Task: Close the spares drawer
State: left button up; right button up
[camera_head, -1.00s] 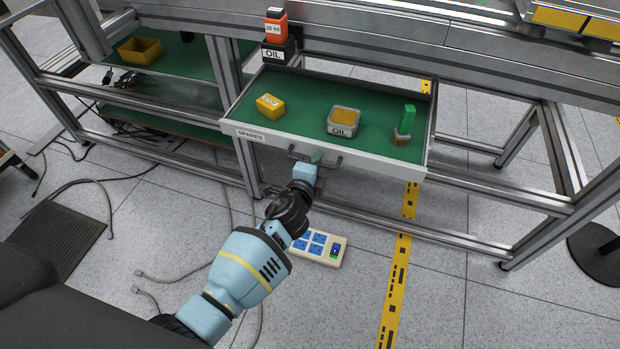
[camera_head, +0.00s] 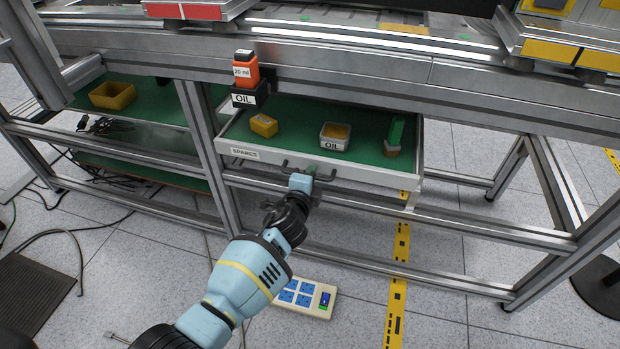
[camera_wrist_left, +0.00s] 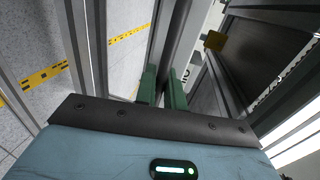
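The spares drawer (camera_head: 355,175) has a pale front with a SPARES label and a green floor. It stands partly open under the bench. Its dark bar handle (camera_head: 328,179) is at the middle of the front. My left gripper (camera_head: 311,170) is at this handle, with its green fingers on either side of the bar; it appears shut on it. In the left wrist view the two green fingers (camera_wrist_left: 163,90) stand a small gap apart, with a grey bar between them. My right gripper is not in view.
The drawer holds a yellow box (camera_head: 264,125), a grey OIL tin (camera_head: 334,137) and a green item (camera_head: 395,133). A power strip (camera_head: 305,297) lies on the floor below.

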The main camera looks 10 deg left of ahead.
pick_arm(q)
jog(key=o, duration=0.3)
jog(key=shift+o, duration=0.2)
jog(key=shift+s, duration=0.1)
jog(key=p+v, duration=0.3)
jog(key=v, duration=0.4)
jog(key=shift+s, duration=0.4)
jog(key=shift+r, duration=0.1)
